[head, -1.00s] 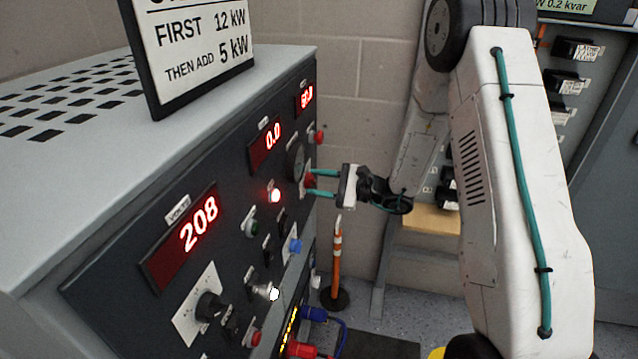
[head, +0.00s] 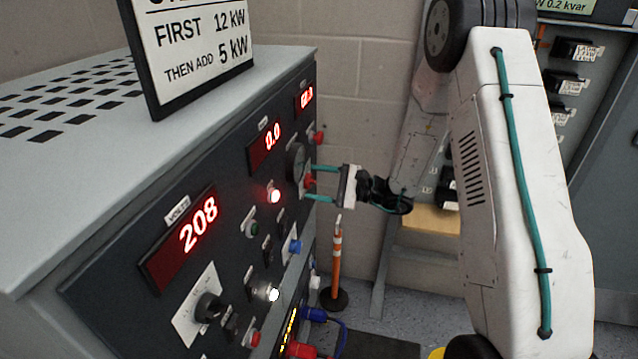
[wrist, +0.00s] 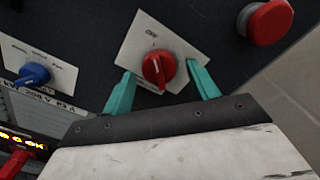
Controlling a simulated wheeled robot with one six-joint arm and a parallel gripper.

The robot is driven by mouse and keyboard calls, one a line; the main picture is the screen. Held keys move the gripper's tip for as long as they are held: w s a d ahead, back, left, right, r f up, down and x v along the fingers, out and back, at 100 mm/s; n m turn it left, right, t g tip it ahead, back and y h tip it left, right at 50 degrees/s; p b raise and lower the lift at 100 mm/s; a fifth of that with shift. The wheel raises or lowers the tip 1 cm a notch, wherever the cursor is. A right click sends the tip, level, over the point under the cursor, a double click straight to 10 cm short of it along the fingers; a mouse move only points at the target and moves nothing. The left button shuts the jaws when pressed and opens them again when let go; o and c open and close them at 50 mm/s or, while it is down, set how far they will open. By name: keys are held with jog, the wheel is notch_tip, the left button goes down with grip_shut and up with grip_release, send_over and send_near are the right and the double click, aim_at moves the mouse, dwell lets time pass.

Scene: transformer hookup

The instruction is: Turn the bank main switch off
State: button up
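A red rotary knob (wrist: 158,68) sits on a white plate (wrist: 135,55) on the dark panel. Small lettering that seems to read OFF is above it in the wrist view, and its grip runs roughly up and down there; which end points is unclear. In the head view the red knob (head: 309,181) is at the panel's far right edge. My gripper (wrist: 159,69) is open, with one teal finger on each side of the knob and a visible gap to it. In the head view my gripper (head: 308,183) reaches the panel from the right.
A red mushroom button (wrist: 266,22) is right of the knob in the wrist view. A blue knob (wrist: 34,74) is to its left. A lit lamp (head: 274,194) and red displays (head: 198,223) are on the panel. An orange post (head: 336,255) stands on the floor behind.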

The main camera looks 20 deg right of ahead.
jog(key=v, duration=0.7)
jog(key=shift+s+d, duration=0.25)
jog(key=shift+d, duration=0.1)
jog(key=s+a+r+n+g+h, duration=0.2)
jog(key=s+a+n+g, duration=0.15)
jog(key=s+g, duration=0.4)
jog(key=s+a+r+n+g+h, duration=0.1)
jog(key=s+a+r+n+g, duration=0.3)
jog(key=s, duration=0.7)
jog(key=s+d+r+n+t+h, duration=0.3)
jog(key=s+r+n+h, duration=0.5)
jog(key=s+r+h, duration=0.3)
jog(key=shift+s+d+r+h, duration=0.4)
jog(key=shift+s+d+h, duration=0.15)
jog(key=shift+s, duration=1.6)
